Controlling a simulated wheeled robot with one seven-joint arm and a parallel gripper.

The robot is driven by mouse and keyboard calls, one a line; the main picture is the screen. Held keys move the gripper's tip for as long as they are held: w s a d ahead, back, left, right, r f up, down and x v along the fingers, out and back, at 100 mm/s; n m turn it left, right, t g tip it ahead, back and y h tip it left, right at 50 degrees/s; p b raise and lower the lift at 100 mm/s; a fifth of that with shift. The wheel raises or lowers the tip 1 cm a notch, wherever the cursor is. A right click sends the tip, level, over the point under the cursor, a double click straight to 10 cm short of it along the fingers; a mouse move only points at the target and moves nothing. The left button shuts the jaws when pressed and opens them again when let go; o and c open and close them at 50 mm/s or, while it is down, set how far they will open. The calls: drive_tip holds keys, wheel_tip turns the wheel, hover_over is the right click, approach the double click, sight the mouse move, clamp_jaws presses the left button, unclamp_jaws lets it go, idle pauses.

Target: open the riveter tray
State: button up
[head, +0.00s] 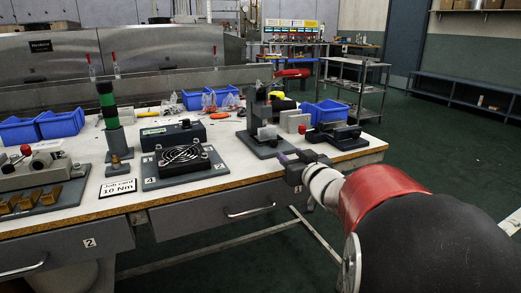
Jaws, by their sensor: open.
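A bench-top press with a red handle, which looks like the riveter (256,118), stands at the right part of the workbench on a dark base plate. A low black and grey unit (337,133) sits to its right at the bench's right end. I cannot tell which part is the riveter tray. My gripper (284,161) is open and empty at the bench's front edge, just in front of the riveter's base, pointing left. My arm comes in from the lower right and hides part of the bench front there.
The workbench (222,170) has two drawers with bar handles, the left drawer (70,247) marked 2 and the middle drawer (215,207). Floor at right is open.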

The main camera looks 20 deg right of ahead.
sight(275, 144)
drive_tip(key=shift+w+f+n+y, duration=0.1)
drive_tip(key=shift+w+n+y, duration=0.2)
drive_tip(key=shift+y, duration=0.4)
drive_tip(key=w, duration=0.7)
drive_tip(key=shift+w+a, duration=0.15)
drive_tip(key=shift+w, duration=0.1)
clamp_jaws()
drive_tip(key=shift+s, duration=0.1)
